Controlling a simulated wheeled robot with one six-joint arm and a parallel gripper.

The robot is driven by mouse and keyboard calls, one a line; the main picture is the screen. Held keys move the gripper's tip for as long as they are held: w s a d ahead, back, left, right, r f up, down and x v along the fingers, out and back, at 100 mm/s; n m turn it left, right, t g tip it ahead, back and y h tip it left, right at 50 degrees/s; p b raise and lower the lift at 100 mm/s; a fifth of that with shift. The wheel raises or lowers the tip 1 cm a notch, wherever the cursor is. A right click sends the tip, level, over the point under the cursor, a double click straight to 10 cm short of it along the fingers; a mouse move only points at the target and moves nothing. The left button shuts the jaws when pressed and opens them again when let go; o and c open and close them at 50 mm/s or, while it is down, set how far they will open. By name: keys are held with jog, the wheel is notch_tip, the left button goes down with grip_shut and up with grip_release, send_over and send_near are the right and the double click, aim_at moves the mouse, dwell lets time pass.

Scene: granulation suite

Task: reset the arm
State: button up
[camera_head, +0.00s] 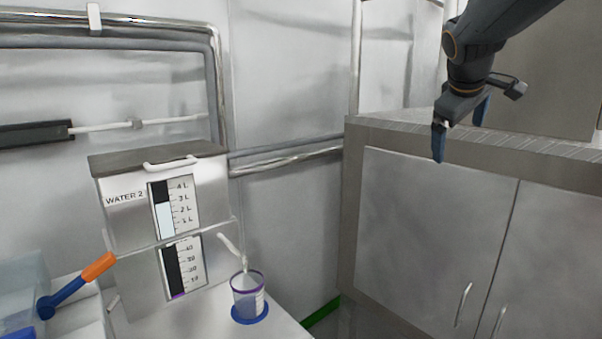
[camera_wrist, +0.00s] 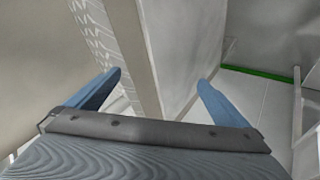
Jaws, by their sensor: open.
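My gripper (camera_head: 460,130) is at the upper right of the head view, pointing down, in front of the steel cabinet's top edge. Its two blue fingers are apart with nothing between them. In the wrist view my gripper (camera_wrist: 160,85) also shows open and empty, with a cabinet edge and pale floor beyond the fingers. My arm comes in from the top right corner of the head view.
A steel cabinet (camera_head: 430,200) with two doors fills the right side. At the left stands a dispenser (camera_head: 125,220) marked WATER 2. A clear cup (camera_head: 246,286) with a purple rim stands on a blue disc under its spout. An orange-and-blue handled tool (camera_head: 75,288) lies at lower left.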

jog(key=s+a+f+m+g+y, duration=0.1)
jog(key=s+a+f+m+g, duration=0.1)
jog(key=s+a+f, duration=0.3)
jog(key=s+a+f+m+g+y, duration=0.1)
jog(key=s+a+f+g, duration=0.2)
jog(key=s+f, duration=1)
jog(key=s+a+f+m+g+y, duration=0.2)
jog(key=s+a+f, duration=0.7)
jog(key=f, duration=0.5)
jog(key=shift+s+f+m, duration=0.3)
jog(key=shift+s+f, duration=0.1)
jog(key=shift+s, duration=0.1)
